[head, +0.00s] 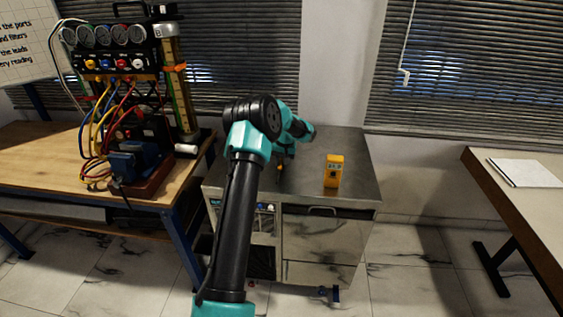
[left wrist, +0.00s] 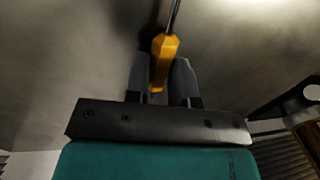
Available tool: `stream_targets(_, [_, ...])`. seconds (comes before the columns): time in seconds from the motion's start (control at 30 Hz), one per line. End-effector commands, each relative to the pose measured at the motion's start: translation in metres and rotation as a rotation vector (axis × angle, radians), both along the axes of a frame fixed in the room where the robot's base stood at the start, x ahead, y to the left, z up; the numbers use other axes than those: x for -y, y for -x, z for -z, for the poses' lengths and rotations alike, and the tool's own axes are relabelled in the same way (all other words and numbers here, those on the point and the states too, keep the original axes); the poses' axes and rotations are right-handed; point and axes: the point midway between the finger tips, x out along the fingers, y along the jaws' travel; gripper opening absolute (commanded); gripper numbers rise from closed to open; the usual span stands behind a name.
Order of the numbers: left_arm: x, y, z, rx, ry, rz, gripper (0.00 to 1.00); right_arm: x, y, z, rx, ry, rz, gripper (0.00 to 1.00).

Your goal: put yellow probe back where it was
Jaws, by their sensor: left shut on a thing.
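The yellow probe (left wrist: 164,47) is between the two grey fingers of my left gripper (left wrist: 161,68) in the left wrist view. It has a yellow handle and a thin dark shaft that runs out of the top of that view. My left gripper is shut on the handle. In the head view my left gripper (head: 281,163) is over the grey metal cabinet top (head: 350,143), mostly hidden by my arm, and a small bit of the probe (head: 280,169) shows. I cannot tell whether the probe touches the top. My right gripper is not in view.
A yellow handheld meter (head: 333,172) stands upright on the cabinet, right of my gripper. A gauge rig (head: 115,60) with coloured hoses stands on the wooden bench (head: 35,150) at left. A table (head: 520,200) with white paper (head: 525,172) is at right. The cabinet's right part is clear.

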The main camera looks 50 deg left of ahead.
Motion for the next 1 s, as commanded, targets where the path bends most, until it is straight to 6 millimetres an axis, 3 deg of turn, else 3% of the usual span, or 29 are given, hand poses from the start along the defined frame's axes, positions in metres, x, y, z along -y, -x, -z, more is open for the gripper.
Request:
stream_targets(0.13, [0.0, 0.0, 0.003, 0.0, 0.0, 0.0, 0.0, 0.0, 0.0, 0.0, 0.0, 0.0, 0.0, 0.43])
stream_targets(0.17, [0.0, 0.0, 0.003, 0.0, 0.0, 0.0, 0.26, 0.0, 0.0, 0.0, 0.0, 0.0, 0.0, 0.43])
stream_targets(0.4, [0.0, 0.0, 0.002, 0.0, 0.0, 0.0, 0.48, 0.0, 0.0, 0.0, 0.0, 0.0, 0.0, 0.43])
stream_targets(0.77, [0.0, 0.0, -0.002, 0.001, 0.0, 0.0, 0.48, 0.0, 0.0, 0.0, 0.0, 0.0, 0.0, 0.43])
stream_targets(1.0, [0.004, -0.004, -0.031, 0.004, -0.002, 0.002, 0.48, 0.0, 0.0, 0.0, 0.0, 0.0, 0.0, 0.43])
